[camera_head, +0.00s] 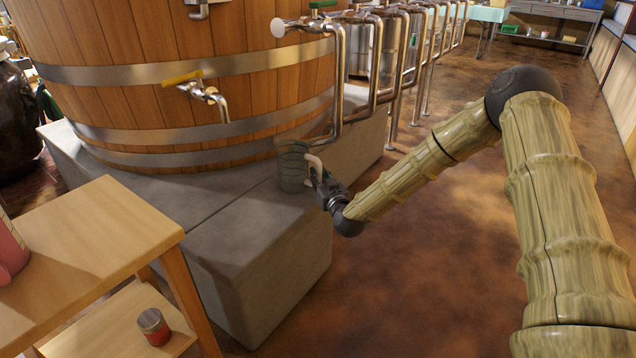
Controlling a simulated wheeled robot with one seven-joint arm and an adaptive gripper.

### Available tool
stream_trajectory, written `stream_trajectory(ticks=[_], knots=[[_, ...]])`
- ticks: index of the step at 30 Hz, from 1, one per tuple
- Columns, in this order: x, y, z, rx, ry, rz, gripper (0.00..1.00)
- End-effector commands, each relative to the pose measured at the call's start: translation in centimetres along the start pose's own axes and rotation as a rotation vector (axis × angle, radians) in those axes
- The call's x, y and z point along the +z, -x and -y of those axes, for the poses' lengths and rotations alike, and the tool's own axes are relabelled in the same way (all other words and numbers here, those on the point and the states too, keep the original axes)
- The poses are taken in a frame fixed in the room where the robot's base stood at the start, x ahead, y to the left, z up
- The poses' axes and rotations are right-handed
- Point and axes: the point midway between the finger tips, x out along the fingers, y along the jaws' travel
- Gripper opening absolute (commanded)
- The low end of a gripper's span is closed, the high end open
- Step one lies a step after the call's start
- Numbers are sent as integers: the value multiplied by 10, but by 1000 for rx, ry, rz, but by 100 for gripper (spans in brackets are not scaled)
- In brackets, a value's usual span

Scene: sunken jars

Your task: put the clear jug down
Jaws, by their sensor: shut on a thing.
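The clear jug (292,168) is a see-through vessel with a faint rim. It is upright at the edge of the grey stone ledge, in front of the large wooden vat. My gripper (314,172) is at the jug's right side, at a pale curved part that looks like its handle, and is shut on the jug. The fingertips are small and partly hidden. I cannot tell whether the jug's base touches the ledge (235,215) or hangs just above it.
The wooden vat (200,45) has a tap (205,92) left of the jug. Metal pipes (340,85) stand just behind the jug. A wooden table (95,235) at front left has a red-filled jar (154,326) on its lower shelf. The ledge's front block has a clear top.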

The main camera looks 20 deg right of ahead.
Motion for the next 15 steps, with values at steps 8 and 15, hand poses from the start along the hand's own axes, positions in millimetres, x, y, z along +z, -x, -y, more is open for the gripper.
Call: stream_trajectory(ticks=[8, 15], knots=[[1, 0, 0, 0, 0, -3, 0], [4, 0, 0, 0, 0, -2, 32]])
